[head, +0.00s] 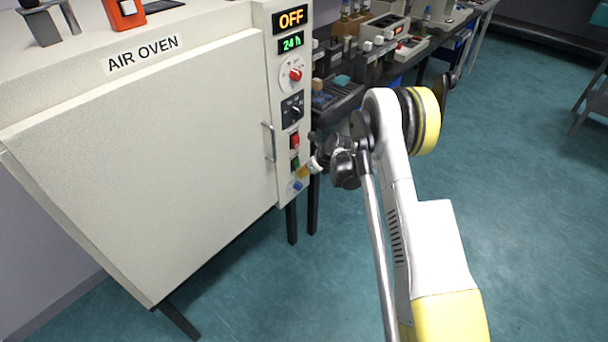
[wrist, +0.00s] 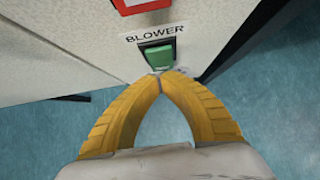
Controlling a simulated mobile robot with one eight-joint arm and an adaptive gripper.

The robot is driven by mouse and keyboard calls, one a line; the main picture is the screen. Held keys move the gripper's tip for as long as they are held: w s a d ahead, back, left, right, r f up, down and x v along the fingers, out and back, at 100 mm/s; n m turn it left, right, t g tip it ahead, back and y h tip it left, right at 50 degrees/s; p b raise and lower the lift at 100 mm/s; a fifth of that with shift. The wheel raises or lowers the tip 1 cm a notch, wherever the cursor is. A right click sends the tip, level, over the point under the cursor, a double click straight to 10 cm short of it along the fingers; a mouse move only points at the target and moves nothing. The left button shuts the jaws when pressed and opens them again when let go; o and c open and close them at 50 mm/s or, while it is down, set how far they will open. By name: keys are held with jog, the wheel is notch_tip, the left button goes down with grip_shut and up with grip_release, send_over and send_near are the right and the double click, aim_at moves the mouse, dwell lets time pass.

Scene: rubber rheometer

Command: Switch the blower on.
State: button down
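The blower switch (wrist: 158,56) is a green rocker in a dark frame under a "BLOWER" label in the wrist view. In the head view it shows small and partly hidden as a green patch (head: 295,163) low on the oven's control panel. My gripper (wrist: 160,75) is shut and empty, its yellow fingertips together at the lower edge of the switch. I cannot tell whether they touch it. In the head view my gripper (head: 303,173) is small beside the panel. The air oven (head: 150,150) has its door closed, and its top display (head: 291,18) reads "OFF".
A red switch (head: 295,140) sits just above the green one. Higher up are a dark dial (head: 293,109), a red knob (head: 295,75) and a green "24 h" display (head: 291,42). The door handle (head: 269,142) is left of the panel.

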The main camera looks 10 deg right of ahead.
jog(key=shift+w+a+f+t+y, duration=0.25)
jog(key=shift+w+t+y, duration=0.1)
jog(key=shift+t, duration=0.15)
jog(key=shift+w+a+f, duration=0.15)
